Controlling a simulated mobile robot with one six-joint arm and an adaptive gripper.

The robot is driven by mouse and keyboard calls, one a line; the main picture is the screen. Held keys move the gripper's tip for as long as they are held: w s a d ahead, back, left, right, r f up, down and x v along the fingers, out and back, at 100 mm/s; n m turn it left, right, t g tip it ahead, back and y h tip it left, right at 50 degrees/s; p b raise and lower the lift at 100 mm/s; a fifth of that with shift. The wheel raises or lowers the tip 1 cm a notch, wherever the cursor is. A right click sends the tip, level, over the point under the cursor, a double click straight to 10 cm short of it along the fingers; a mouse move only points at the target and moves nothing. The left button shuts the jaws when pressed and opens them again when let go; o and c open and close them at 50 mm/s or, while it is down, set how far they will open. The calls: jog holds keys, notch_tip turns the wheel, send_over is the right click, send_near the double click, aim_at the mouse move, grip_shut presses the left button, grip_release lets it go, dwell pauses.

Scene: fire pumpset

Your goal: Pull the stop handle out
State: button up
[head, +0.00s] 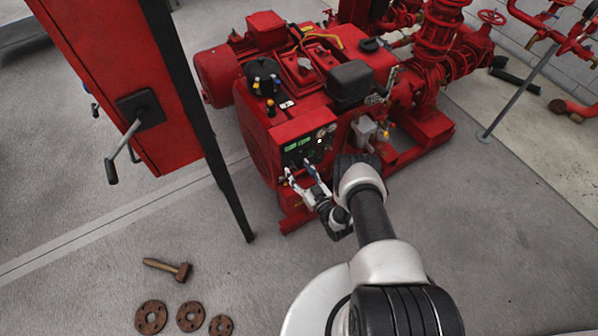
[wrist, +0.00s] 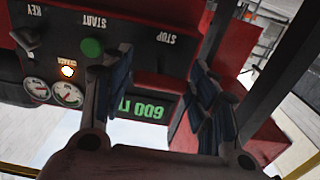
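The red pump engine (head: 300,85) carries a dark control panel (head: 300,147) on its near face. In the wrist view the panel (wrist: 140,30) appears upside down, with KEY, START and STOP labels. The STOP label (wrist: 165,38) lies between my fingers in the picture. I cannot make out the stop handle clearly in the dark area below that label. My gripper (head: 302,173) is open in front of the panel, its fingers apart. In the wrist view the gripper (wrist: 162,70) shows a wide gap between its fingers, with nothing seen held.
A green start button (wrist: 92,47), a lit charge lamp (wrist: 68,71) and two gauges (wrist: 67,95) sit beside the left finger. A green display (wrist: 142,107) is partly covered. A red cabinet (head: 120,70) with a crank stands left.

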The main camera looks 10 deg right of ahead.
jog(key=shift+o, duration=0.9)
jog(key=shift+s+f, duration=0.1)
jog(key=shift+s, duration=0.15)
jog(key=v, duration=1.1)
jog(key=shift+s, duration=0.25)
jog(key=shift+d, duration=0.15)
